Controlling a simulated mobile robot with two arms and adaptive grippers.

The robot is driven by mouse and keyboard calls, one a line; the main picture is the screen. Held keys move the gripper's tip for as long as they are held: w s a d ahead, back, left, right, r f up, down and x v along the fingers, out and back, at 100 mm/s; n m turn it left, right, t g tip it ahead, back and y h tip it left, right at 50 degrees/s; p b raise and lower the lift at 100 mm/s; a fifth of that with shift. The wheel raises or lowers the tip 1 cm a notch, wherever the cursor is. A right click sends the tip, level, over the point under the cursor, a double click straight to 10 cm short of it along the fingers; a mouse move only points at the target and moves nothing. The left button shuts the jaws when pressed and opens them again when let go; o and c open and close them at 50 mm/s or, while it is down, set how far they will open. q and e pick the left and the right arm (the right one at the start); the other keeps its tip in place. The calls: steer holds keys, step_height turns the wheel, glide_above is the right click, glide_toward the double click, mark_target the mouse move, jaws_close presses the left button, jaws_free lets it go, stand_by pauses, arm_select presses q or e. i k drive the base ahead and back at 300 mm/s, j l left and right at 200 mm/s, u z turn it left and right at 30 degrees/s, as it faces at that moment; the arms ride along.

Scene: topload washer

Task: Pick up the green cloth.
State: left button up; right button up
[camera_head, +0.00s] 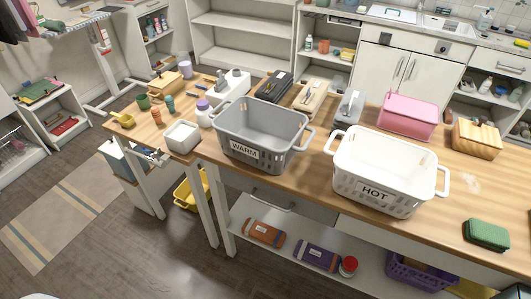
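A green folded cloth (487,234) with a textured top lies on the wooden worktop (420,223) near its front edge, at the far right. It looks like a small thick pad, and nothing covers it. Neither of my grippers shows in the head view, so I cannot see whether they are open or shut.
A white basket marked HOT (373,191) stands left of the cloth, and a grey basket marked WARM (246,149) further left. A wooden box (476,140) and a pink box (407,117) stand behind. Worktop around the cloth is clear. A purple basket (420,274) sits below.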

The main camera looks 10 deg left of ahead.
mark_target(494, 237)
steer(key=z, duration=1.45)
